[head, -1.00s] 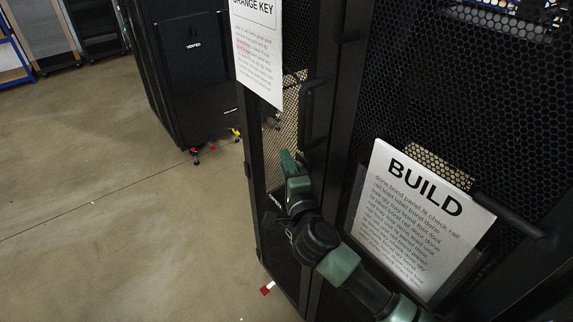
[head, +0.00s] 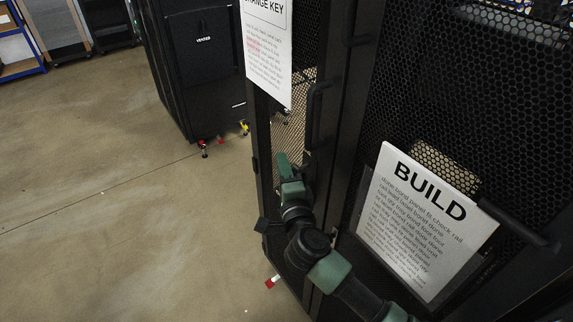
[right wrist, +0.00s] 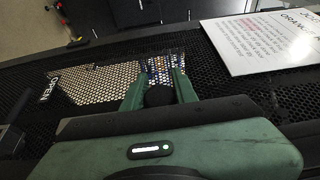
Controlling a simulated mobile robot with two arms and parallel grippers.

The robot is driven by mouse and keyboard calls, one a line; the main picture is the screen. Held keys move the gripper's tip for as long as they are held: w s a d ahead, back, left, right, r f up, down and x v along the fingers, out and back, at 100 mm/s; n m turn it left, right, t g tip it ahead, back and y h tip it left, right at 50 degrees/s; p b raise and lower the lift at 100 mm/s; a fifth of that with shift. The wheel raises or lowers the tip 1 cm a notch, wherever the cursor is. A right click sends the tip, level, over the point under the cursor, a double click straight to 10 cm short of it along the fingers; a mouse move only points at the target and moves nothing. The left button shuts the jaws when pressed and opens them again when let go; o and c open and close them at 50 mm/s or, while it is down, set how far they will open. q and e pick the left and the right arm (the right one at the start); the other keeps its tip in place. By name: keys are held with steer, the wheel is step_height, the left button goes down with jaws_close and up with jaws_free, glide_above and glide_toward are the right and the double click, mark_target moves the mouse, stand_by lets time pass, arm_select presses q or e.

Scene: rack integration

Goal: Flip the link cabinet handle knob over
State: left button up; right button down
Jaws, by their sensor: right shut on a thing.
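My right gripper (head: 294,168) is at the mesh door of the black cabinet (head: 264,155), below its vertical black handle (head: 313,112). In the right wrist view its two green fingers (right wrist: 160,88) stand on either side of a dark rounded piece (right wrist: 159,96), which looks like the handle knob. The gripper is shut on this knob. The knob's lower part is hidden behind the gripper body, and its exact turn cannot be told. In the head view my own gripper hides the knob. My left gripper is not in view.
A white sheet (head: 268,55) hangs on the cabinet door above the gripper. A BUILD sign (head: 425,220) is on the neighbouring mesh door, beside my right arm. Another black cabinet (head: 200,75) stands farther back. The floor (head: 110,190) at left is clear.

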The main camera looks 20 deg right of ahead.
steer(key=c, duration=1.3)
jaws_free()
steer(key=shift+a+f, duration=0.1)
steer(key=shift+f, duration=0.1)
steer(key=shift+o, duration=1)
steer(key=shift+s+a+r, duration=0.1)
steer(key=shift+r, duration=0.05)
steer(key=s+b, duration=0.1)
steer(key=s, duration=0.6)
steer(key=shift+s+a, duration=0.15)
steer(key=shift+s, duration=0.25)
